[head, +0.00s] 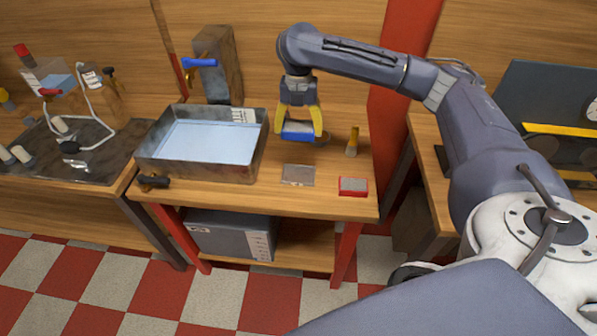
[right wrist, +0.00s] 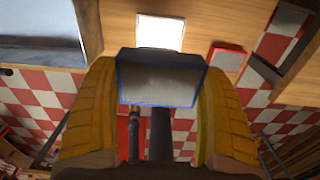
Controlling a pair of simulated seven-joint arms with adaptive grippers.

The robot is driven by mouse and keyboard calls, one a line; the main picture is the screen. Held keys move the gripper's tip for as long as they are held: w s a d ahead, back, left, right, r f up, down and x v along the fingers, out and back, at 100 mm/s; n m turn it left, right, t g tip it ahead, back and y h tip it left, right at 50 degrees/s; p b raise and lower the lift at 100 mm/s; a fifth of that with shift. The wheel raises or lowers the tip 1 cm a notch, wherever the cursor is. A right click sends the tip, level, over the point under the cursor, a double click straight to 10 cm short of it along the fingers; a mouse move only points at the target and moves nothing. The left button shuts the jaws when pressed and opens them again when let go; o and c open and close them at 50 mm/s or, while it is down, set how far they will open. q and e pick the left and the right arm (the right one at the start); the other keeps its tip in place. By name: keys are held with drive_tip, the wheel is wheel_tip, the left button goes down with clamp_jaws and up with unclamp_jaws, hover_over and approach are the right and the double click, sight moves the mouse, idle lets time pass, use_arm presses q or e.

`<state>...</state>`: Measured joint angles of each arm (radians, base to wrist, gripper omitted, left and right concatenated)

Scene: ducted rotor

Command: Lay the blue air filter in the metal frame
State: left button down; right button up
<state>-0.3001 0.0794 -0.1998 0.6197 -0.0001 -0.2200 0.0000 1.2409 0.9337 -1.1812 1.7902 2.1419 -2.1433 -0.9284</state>
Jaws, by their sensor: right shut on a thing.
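My right gripper (head: 298,130) has yellow fingers and points down above the wooden table. It is shut on the blue air filter (head: 297,131), which it holds above the tabletop. In the right wrist view the filter (right wrist: 160,80) shows a grey face with a blue rim, between the two yellow fingers (right wrist: 160,95). The metal frame (head: 298,174) is a small flat grey rectangle on the table, nearer the front edge than the gripper. In the right wrist view the frame (right wrist: 160,32) looks bright, beyond the filter and apart from it. My left gripper is not in view.
A large metal tray (head: 155,165) with a pale blue inside stands left of the gripper. A red-rimmed block (head: 352,187) lies right of the frame, and a yellow-tipped brush-like item (head: 352,143) stands behind it. A black-handled item (head: 153,182) lies at the front left edge.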

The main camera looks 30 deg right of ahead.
sight(299, 175)
wheel_tip(299, 175, down, 18)
drive_tip(key=shift+r, duration=0.1)
idle(0.6)
drive_tip(key=o, duration=1.1)
drive_tip(key=shift+f, duration=0.2)
wheel_tip(299, 175, up, 12)
drive_tip(key=shift+r, duration=0.15)
